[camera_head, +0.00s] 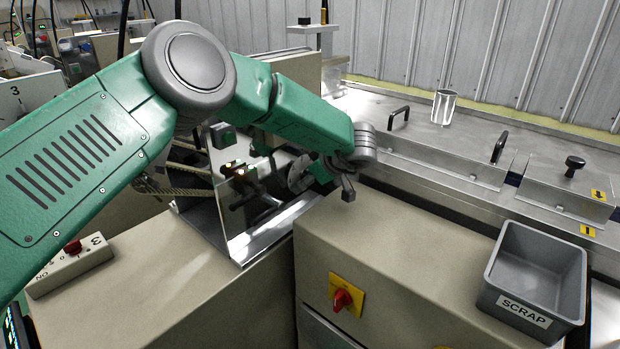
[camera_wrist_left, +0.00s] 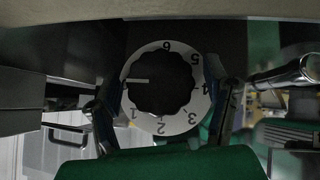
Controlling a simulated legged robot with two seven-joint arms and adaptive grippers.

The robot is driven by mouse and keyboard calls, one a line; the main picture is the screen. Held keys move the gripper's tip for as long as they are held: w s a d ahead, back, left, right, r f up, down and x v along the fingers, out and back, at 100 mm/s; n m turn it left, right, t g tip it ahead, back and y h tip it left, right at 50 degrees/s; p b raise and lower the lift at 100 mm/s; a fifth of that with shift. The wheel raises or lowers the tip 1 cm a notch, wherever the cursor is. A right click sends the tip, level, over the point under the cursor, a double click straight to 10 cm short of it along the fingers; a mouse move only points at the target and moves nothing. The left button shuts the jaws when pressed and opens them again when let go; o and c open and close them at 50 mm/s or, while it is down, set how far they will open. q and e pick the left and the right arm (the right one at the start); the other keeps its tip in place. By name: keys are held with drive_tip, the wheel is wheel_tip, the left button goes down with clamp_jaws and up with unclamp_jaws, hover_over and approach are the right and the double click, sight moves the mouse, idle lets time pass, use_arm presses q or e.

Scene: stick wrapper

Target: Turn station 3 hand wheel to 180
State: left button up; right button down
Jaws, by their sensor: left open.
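A white numbered dial ring with a dark scalloped knob (camera_wrist_left: 163,90) at its centre fills the middle of the left wrist view. The ring shows several numbers, and a white pointer line on the left points left, where the label is partly covered. In the head view a grey round disc (camera_head: 299,174) beside the gripper looks like this wheel, seen at a slant. My left gripper (camera_head: 330,176) is at the disc, open. In the wrist view its fingers (camera_wrist_left: 164,104) stand on both sides of the dial; contact cannot be told. My right gripper is not in view.
A clear guard panel (camera_head: 257,232) stands left of the disc. A beige cabinet (camera_head: 400,262) with a red switch (camera_head: 342,300) is below. A grey scrap bin (camera_head: 538,275) stands at right. A control box marked 3 (camera_head: 70,264) lies at left.

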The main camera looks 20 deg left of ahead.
use_arm(q)
drive_tip(key=shift+d, duration=0.15)
drive_tip(key=c, duration=1.2)
drive_tip(key=shift+o, duration=0.2)
drive_tip(key=shift+r+t, duration=0.1)
drive_tip(key=shift+t, duration=0.2)
drive_tip(key=shift+n+t, duration=0.4)
drive_tip(key=shift+t+h, duration=0.3)
drive_tip(key=shift+t, duration=0.2)
drive_tip(key=shift+n+t+b, duration=0.5)
drive_tip(key=shift+n+t, duration=0.2)
drive_tip(key=shift+t, duration=0.1)
drive_tip(key=shift+n+t+b, duration=0.5)
drive_tip(key=shift+t+b, duration=0.2)
drive_tip(key=shift+b, duration=0.1)
